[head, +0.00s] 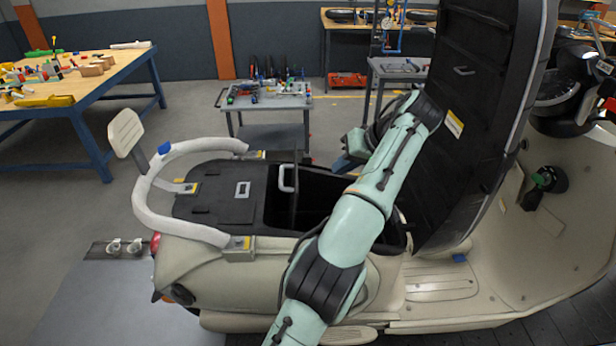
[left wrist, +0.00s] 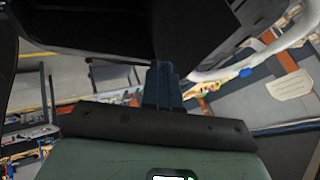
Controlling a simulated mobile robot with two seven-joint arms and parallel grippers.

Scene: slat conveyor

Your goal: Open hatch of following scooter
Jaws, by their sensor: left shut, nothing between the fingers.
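The cream scooter (head: 215,262) stands across the head view. Its large hatch (head: 475,110), black on the inside with a small handle, stands raised nearly upright on the right. Below it the dark storage compartment (head: 318,195) is open, partly hidden by my left arm. A black rear cover (head: 215,195) with a grey latch lies left of the opening. My left gripper (head: 345,163) is at the far side of the opening, left of the raised hatch, apart from it as far as I can tell. In the left wrist view its blue fingers (left wrist: 163,85) are together and empty.
A white rail (head: 150,205) curves around the scooter's rear, with a backrest (head: 127,132). A small tool cart (head: 265,98) stands behind the scooter. A wooden workbench (head: 85,75) is at the left. Floor between bench and scooter is clear.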

